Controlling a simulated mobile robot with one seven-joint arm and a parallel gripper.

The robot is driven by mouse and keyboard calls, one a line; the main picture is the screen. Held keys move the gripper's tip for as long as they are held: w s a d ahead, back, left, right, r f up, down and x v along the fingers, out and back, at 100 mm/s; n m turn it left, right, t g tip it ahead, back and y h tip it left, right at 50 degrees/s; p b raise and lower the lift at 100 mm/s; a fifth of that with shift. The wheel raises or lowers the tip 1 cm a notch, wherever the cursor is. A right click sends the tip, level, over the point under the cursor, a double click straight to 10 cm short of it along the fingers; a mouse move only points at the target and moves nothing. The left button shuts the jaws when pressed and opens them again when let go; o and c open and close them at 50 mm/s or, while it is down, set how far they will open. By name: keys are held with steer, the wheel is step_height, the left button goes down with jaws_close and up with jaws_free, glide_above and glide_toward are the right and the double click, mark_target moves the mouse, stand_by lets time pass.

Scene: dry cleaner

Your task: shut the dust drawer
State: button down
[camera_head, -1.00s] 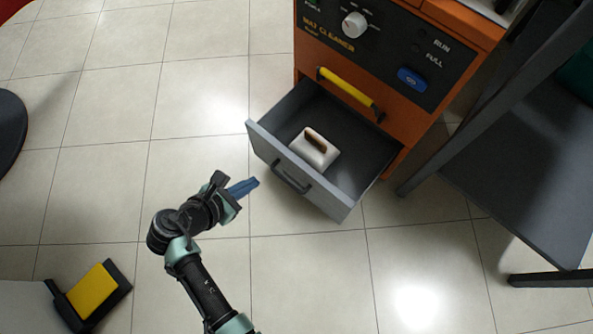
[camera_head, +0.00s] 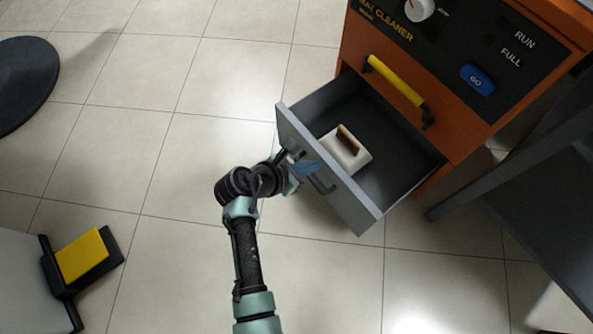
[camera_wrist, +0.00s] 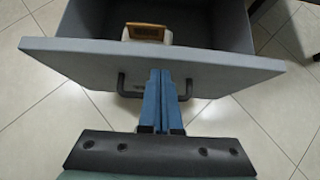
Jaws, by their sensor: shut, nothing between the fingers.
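The grey dust drawer (camera_head: 352,188) stands pulled out of the orange mat cleaner (camera_head: 433,124). Its front panel has a dark bar handle, and the handle (camera_wrist: 128,88) also shows in the wrist view. A white block with a brown grip (camera_head: 345,150) lies inside the drawer. My gripper (camera_head: 306,168) is shut and empty, with its blue fingers at the outer face of the drawer front, by the handle. In the wrist view the fingertips (camera_wrist: 160,74) overlap the panel in front of the handle's middle. I cannot tell whether they touch it.
A yellow handle (camera_head: 396,82) sits on the machine above the drawer. A dark table or frame (camera_head: 530,170) stands close on the right. A yellow and black object (camera_head: 82,257) is at lower left, and a dark round base (camera_head: 25,80) is at upper left. The tiled floor between is clear.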

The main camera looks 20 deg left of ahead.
steer(key=shift+w+d, duration=0.25)
steer(key=shift+w, duration=0.1)
steer(key=shift+w+d+r, duration=0.1)
